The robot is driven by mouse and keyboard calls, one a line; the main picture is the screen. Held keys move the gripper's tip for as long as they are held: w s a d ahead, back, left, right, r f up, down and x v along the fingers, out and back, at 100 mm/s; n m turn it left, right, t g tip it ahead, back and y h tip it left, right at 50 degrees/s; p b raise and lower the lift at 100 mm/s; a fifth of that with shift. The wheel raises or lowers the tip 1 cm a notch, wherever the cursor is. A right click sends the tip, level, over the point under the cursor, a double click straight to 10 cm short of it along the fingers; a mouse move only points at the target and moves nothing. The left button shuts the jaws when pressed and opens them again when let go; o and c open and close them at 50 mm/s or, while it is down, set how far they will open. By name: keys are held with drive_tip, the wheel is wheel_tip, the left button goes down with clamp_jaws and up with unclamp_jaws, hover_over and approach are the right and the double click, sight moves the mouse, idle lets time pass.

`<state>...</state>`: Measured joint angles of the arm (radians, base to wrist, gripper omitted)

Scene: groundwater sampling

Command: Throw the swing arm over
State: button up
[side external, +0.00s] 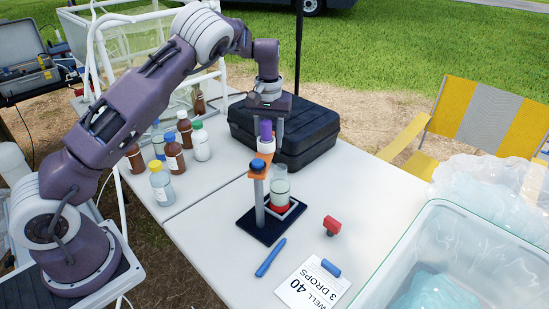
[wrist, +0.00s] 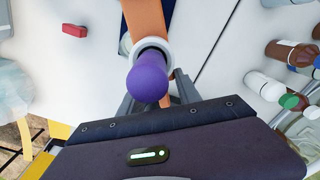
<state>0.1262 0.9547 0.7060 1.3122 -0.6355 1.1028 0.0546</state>
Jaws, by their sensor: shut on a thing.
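The orange swing arm (side external: 266,146) stands on a grey post with a blue knob (side external: 258,165), above a black base (side external: 262,230). Its free end carries a white collar and a purple bulb (side external: 265,129). The arm also shows in the wrist view (wrist: 148,18), with the purple bulb (wrist: 147,83) close to the camera. My gripper (side external: 272,140) points down, with its fingers on either side of this end, shut on it. I cannot tell whether they touch collar or bulb. A clear vessel (side external: 280,187) with a red lower part stands on the base beside the post.
Several bottles (side external: 173,153) stand left, and a black case (side external: 300,130) lies behind. In front are a red block (side external: 332,225), a blue pen (side external: 270,258) and a card (side external: 312,284) with a blue clip. A clear bin (side external: 440,225) stands right.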

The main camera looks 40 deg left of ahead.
drive_tip(key=s+a+n, duration=0.4)
drive_tip(key=n, duration=0.1)
drive_tip(key=shift+s+a+n, duration=0.15)
drive_tip(key=shift+s+n, duration=0.15)
drive_tip(key=shift+n, duration=0.1)
drive_tip(key=shift+s, duration=0.1)
drive_tip(key=s+a+n, duration=0.1)
drive_tip(key=s+n, duration=0.4)
drive_tip(key=s, duration=0.1)
drive_tip(key=shift+a+n, duration=0.3)
drive_tip(key=shift+n, duration=0.1)
drive_tip(key=shift+s+d+n, duration=0.1)
drive_tip(key=shift+s+n, duration=0.6)
drive_tip(key=shift+s, duration=0.2)
drive_tip(key=o, duration=0.6)
drive_tip(key=shift+r, duration=0.1)
